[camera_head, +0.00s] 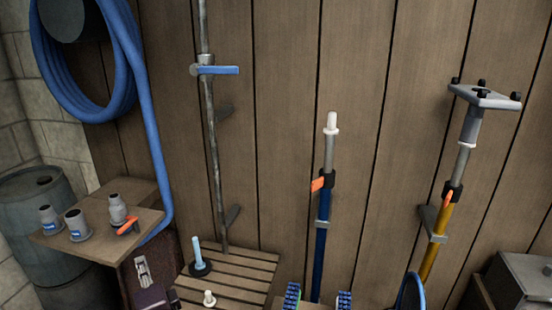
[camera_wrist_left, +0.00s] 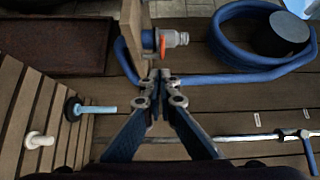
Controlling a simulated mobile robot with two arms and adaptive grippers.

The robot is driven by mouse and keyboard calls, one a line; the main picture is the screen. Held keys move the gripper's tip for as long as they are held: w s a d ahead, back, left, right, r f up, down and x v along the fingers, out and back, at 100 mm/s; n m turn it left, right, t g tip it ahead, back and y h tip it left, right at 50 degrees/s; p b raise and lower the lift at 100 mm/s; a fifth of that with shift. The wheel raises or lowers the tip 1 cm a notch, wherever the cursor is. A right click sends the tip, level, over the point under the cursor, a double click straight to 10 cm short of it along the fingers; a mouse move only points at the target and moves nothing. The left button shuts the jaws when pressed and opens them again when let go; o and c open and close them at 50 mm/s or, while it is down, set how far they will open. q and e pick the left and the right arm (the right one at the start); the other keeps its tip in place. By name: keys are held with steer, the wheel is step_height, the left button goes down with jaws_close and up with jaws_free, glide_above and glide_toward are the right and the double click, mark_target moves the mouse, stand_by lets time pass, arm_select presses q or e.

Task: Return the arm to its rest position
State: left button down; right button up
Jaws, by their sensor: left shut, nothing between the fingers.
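My left gripper (camera_wrist_left: 161,75) is shut and empty in the left wrist view. The tips sit close below the small wooden shelf (camera_wrist_left: 131,30) in that picture, and no contact is visible. In the head view the left gripper (camera_head: 141,259) seems to be the small metal part at the lower left, against a dark maroon surface, below the shelf (camera_head: 152,224). Most of my left arm is out of frame. My right gripper does not show.
Grey fittings (camera_head: 74,223) stand on the shelf. A blue hose (camera_head: 157,165) hangs beside it. A light blue peg (camera_head: 197,253) and a white peg (camera_head: 209,298) stand on a slatted top (camera_head: 245,270). A metal pole (camera_head: 211,130), a blue pole (camera_head: 321,245) and a yellow pole (camera_head: 437,235) line the plank wall.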

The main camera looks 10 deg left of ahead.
arm_select(q)
steer(key=s+d+f+n+g+h, duration=0.3)
steer(key=s+f, duration=0.3)
steer(key=f, duration=0.1)
steer(key=s+d+f+n+g+h, duration=0.2)
steer(key=s+d+f+n+h, duration=0.1)
steer(key=s+f, duration=0.3)
steer(key=s+d+f+n+g+h, duration=0.1)
steer(key=s+d+f+g+h, duration=0.15)
steer(key=s+d, duration=0.45)
steer(key=s+d+f+g+h, duration=0.2)
steer(key=s+d+f+h, duration=0.15)
steer(key=s+d, duration=0.45)
step_height(320, 180, down, 25)
steer(key=s+g, duration=0.1)
steer(key=s+a+f, duration=0.1)
steer(key=s+f, duration=0.7)
steer(key=s, duration=0.1)
steer(key=s+a+f+g, duration=0.1)
steer(key=s+a+f, duration=0.1)
steer(key=s+f, duration=0.6)
steer(key=shift+s+a+f, duration=0.25)
steer(key=shift+s+f, duration=0.1)
steer(key=shift+f, duration=0.3)
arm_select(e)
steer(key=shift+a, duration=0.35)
